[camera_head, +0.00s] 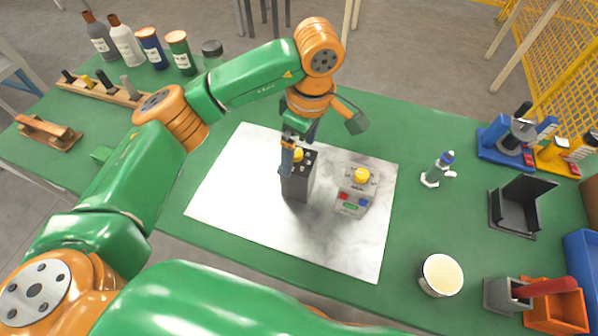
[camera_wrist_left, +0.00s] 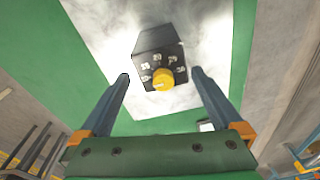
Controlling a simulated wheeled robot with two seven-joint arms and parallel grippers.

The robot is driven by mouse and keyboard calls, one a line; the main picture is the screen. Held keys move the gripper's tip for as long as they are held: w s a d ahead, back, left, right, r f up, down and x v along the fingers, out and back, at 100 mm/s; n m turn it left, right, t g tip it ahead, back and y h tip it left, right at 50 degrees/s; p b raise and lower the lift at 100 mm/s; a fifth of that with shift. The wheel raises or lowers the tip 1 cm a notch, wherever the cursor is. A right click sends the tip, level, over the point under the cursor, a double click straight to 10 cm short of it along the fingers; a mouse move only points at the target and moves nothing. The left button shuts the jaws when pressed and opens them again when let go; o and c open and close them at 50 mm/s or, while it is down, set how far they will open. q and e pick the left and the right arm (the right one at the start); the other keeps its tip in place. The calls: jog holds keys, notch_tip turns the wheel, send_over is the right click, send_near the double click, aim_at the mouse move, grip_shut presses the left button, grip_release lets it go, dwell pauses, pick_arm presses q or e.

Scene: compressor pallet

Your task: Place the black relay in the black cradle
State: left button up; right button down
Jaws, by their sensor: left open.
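The black relay (camera_head: 297,186), a dark upright box with a yellow knob on top, stands on the pale metal sheet (camera_head: 240,220). In the left wrist view the relay (camera_wrist_left: 158,40) shows its numbered dial face and knob, lying between the lines of the two fingers. My left gripper (camera_head: 291,150) is open and right above the relay's top; in the left wrist view its fingers (camera_wrist_left: 161,76) are apart, with no visible contact. The black cradle (camera_head: 517,212), an open angled holder, stands empty at the right of the green table. My right gripper is not in view.
A grey control box (camera_head: 355,192) with a yellow knob stands close right of the relay. Orange and blue bins are at right. Several bottles line the back left.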

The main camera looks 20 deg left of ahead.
aim_at(296, 163)
pick_arm(q)
jog(key=shift+f+n, duration=0.25)
jog(key=shift+n, duration=0.45)
jog(key=shift+f+n, duration=0.15)
jog(key=shift+n, duration=0.15)
jog(key=f+p, duration=0.1)
jog(key=f, duration=0.1)
jog(key=f+p, duration=0.1)
jog(key=shift+s+a+f+p, duration=0.2)
jog(key=shift+a+f+p, duration=0.15)
notch_tip(296, 163, down, 3)
jog(key=shift+a+f, duration=0.1)
jog(key=shift+a, duration=0.05)
jog(key=c, duration=1.6)
jog(key=shift+w, duration=0.1)
jog(key=shift+r, duration=0.2)
